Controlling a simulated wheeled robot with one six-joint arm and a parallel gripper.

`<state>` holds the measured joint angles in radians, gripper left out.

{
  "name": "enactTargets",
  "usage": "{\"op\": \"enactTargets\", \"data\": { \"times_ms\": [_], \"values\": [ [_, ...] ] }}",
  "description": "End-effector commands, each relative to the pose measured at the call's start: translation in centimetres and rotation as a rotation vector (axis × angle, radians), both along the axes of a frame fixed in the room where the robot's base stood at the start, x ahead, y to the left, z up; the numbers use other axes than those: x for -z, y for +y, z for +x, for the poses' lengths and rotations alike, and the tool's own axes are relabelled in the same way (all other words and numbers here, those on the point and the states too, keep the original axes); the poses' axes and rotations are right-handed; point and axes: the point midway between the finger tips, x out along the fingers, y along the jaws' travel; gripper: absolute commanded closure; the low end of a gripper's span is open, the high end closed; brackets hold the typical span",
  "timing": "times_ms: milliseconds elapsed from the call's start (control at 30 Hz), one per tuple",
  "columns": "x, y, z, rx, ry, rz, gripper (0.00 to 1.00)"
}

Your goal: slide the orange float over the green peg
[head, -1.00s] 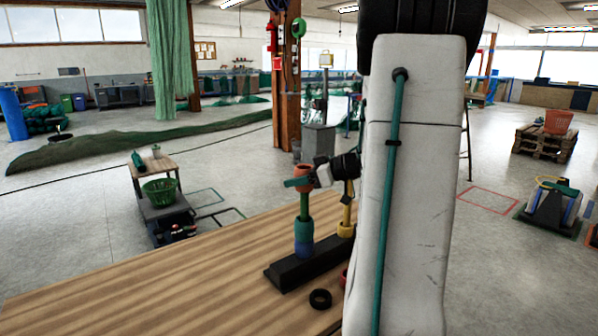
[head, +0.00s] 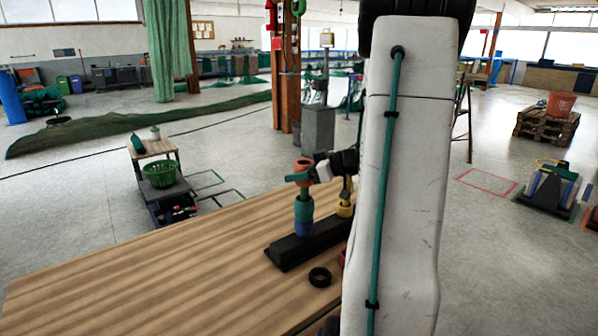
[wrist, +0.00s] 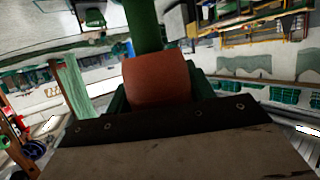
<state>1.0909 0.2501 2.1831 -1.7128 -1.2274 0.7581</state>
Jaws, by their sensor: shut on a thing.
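The orange float (head: 304,164) is held in my gripper (head: 298,177), whose teal fingers close on it from the side. It is in line with the green peg (head: 304,192), low over it. The wrist view also shows the float (wrist: 157,79) between the jaws (wrist: 160,100), with the green peg (wrist: 144,25) running straight out of its lower end; that view is upside down. I cannot tell how much of the peg is inside the float. A green piece (head: 303,209) and a blue piece (head: 303,228) sit lower on the peg.
The peg stands on a black base (head: 290,250) on the wooden table (head: 150,265). A yellow piece (head: 345,209) is close on the right, partly behind my arm. A black ring (head: 319,277) lies in front. The table's left side is clear.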

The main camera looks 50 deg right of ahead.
Motion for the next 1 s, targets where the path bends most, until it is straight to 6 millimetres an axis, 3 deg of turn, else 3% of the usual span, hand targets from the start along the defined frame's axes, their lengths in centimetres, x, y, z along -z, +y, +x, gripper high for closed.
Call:
{"op": "enactTargets", "data": {
  "times_ms": [67, 100, 200, 567, 1000],
  "values": [
    [0.0, 0.0, 0.0, 0.000, 0.000, 0.000, 0.69],
    [0.0, 0.0, 0.0, 0.000, 0.000, 0.000, 0.44],
    [0.0, 0.0, 0.0, 0.000, 0.000, 0.000, 0.22],
    [-0.3, -0.3, -0.7, 0.002, -0.001, -0.002, 0.22],
    [-2.5, -2.4, -6.4, 0.002, -0.001, -0.002, 0.22]
  ]
}}
